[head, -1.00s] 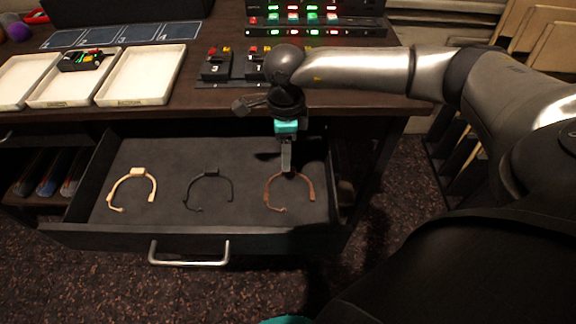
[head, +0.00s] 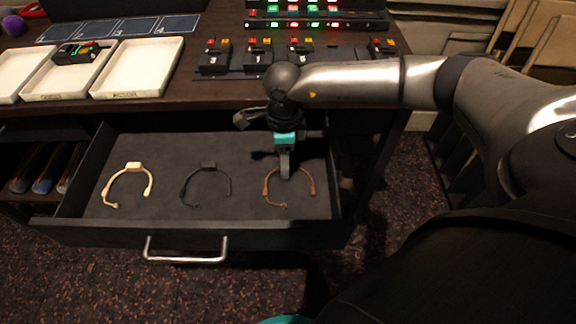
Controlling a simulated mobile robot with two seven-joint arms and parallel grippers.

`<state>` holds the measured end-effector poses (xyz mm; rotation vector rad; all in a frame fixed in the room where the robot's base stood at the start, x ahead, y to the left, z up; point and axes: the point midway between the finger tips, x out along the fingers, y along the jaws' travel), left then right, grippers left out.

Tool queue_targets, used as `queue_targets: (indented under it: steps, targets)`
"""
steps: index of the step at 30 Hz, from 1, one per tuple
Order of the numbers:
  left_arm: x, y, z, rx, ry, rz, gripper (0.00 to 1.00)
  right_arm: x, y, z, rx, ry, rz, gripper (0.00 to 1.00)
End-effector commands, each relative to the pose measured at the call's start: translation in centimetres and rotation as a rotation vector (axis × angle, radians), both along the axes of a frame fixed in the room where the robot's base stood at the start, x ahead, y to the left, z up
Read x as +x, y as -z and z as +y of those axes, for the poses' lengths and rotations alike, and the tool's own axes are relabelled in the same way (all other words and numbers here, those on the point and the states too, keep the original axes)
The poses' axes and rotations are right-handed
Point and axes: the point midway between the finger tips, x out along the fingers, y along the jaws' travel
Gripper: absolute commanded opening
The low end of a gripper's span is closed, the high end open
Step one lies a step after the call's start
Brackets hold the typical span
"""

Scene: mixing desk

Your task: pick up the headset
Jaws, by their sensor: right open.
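Three headsets lie in the open drawer (head: 130,238). A cream headset (head: 148,178) is on the left, a black headset (head: 186,190) in the middle and a brown headset (head: 312,186) on the right. My right gripper (head: 285,174) points down over the top of the brown headset's band. It is open, and its fingers hide part of the band; I cannot tell whether they touch it. My left gripper is not in view.
White trays (head: 150,68) stand on the desk at the left, one holding a small black module (head: 76,53). Black switch units (head: 214,57) and lit panels stand behind my right wrist. The drawer's handle (head: 186,257) faces front.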

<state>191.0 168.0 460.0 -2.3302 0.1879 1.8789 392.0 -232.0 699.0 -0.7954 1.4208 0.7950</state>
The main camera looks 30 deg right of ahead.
Motion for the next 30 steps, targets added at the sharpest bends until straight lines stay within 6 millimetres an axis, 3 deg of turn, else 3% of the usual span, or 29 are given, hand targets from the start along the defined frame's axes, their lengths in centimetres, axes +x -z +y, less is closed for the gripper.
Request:
queue_targets:
  steps: [3,18,30]
  targets:
    - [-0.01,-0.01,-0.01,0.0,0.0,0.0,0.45,0.0,-0.02,0.01,0.0,0.0,0.0,0.56]
    - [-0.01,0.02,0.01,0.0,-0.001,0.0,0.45,0.0,-0.05,0.02,0.0,0.0,0.0,0.0]
    - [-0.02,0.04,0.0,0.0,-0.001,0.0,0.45,0.02,-0.06,0.01,0.0,0.0,0.0,0.0]
